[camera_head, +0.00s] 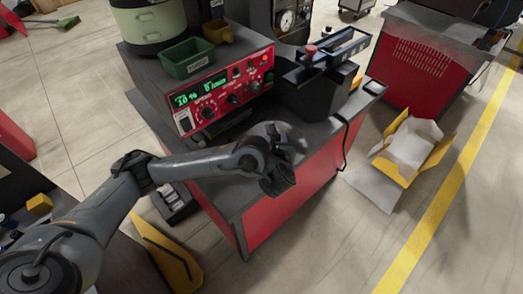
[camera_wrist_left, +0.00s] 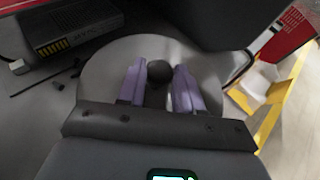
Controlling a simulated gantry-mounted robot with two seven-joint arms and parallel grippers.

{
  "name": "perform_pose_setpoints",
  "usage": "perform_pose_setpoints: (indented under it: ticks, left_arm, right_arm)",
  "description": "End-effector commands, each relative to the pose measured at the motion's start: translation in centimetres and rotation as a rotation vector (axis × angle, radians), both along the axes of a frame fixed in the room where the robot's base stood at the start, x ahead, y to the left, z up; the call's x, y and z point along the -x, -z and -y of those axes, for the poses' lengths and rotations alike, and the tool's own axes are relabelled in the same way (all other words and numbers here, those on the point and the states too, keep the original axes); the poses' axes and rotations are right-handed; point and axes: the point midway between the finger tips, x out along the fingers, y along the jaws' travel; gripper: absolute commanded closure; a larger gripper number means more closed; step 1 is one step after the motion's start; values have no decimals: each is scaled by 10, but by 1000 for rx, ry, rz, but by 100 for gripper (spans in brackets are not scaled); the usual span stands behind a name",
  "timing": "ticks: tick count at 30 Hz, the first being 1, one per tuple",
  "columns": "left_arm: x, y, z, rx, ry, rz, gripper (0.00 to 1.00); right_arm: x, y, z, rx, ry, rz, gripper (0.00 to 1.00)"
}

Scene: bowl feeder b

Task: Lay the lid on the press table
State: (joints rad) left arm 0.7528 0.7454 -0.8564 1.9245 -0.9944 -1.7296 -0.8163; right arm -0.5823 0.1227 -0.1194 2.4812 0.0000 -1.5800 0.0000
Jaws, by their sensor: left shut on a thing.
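In the left wrist view, the lid (camera_wrist_left: 105,68) is a pale grey round disc with a dark knob (camera_wrist_left: 158,70) at its centre. My left gripper (camera_wrist_left: 159,88) has its purple fingers on either side of the knob and is shut on it. In the head view, my left gripper (camera_head: 280,168) is over the front part of the grey-topped red press table (camera_head: 225,195), and the arm and gripper mostly hide the lid. I cannot tell whether the lid touches the tabletop. My right gripper is not in view.
A red control box (camera_head: 226,95) with a green display stands behind my left gripper, with a green bin (camera_head: 187,58) on it. A black press (camera_head: 318,80) stands to the right. Small dark screws (camera_wrist_left: 66,79) lie beside the lid. An open yellow carton (camera_head: 408,150) is on the floor.

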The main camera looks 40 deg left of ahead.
Motion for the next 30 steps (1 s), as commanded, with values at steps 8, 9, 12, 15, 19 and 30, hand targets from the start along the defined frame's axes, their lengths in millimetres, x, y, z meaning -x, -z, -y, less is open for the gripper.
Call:
perform_pose_setpoints:
  ticks: [8, 9, 12, 15, 19, 30]
  left_arm:
    - [6, 26, -42, -1, -1, 4, 100]
    - [6, 28, -44, -1, 0, 3, 100]
    - [7, 29, -48, 0, 1, 2, 100]
    - [7, 32, -48, 1, 0, 2, 100]
    - [6, 47, -48, 0, 1, 2, 100]
    - [7, 68, -48, 1, 0, 3, 100]
  right_arm:
    - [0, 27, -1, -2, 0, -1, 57]
    - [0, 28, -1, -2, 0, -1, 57]
    - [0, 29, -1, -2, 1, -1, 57]
    - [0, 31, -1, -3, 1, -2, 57]
    - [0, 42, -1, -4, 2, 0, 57]
    - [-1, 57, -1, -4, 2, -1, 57]
